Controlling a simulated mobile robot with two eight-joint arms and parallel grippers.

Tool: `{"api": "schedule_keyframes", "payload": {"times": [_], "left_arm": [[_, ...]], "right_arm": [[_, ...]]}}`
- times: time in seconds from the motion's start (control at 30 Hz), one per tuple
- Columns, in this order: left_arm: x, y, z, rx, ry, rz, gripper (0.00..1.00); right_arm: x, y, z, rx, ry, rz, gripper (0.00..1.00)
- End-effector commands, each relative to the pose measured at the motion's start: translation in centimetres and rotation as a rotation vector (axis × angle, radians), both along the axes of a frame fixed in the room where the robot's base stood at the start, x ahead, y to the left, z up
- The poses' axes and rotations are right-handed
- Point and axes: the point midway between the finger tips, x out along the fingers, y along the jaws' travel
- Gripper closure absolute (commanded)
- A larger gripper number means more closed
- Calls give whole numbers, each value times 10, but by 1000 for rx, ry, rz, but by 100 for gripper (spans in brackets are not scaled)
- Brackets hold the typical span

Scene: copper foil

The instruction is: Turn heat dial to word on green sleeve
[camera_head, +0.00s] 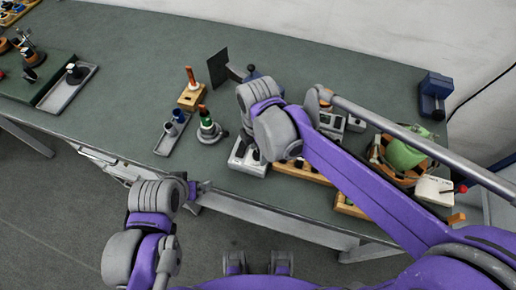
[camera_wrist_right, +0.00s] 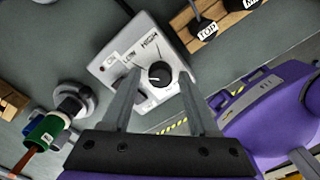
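The heat control box (camera_head: 243,160) is pale grey and sits near the table's front edge, partly hidden by my right arm. In the right wrist view its black dial (camera_wrist_right: 159,75) has a small white mark on its left side, with LOW and HIGH printed nearby and a smaller label at the left. My right gripper (camera_wrist_right: 160,82) is open, its fingers either side of the dial; contact cannot be told. The green sleeve (camera_wrist_right: 42,131) is on a brown-tipped tool at lower left; its word is not readable. It stands upright in the head view (camera_head: 206,122). My left gripper (camera_head: 202,188) is near the front edge.
A wooden block (camera_head: 192,97) holds another brown-handled tool. A grey tray (camera_head: 166,140) lies left of the sleeve. A wooden rack (camera_wrist_right: 224,25) with black labelled pieces is beside the box. A dark upright plate (camera_head: 218,67) stands behind. The back middle table is clear.

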Motion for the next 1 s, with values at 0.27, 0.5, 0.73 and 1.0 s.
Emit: {"api": "schedule_keyframes", "payload": {"times": [0.27, 0.5, 0.73, 1.0], "left_arm": [[0, 0, 0, 0, 0, 0, 0], [1, 0, 3, 0, -1, 0, 0], [2, 0, 7, 0, -4, 0, 0], [3, 0, 10, 0, -6, 0, 0]], "right_arm": [[0, 0, 0, 0, 0, -1, 32], [0, 0, 20, 0, 0, -1, 32], [0, 0, 68, 0, 0, 0, 32], [0, 0, 103, 0, 0, 0, 32]]}}
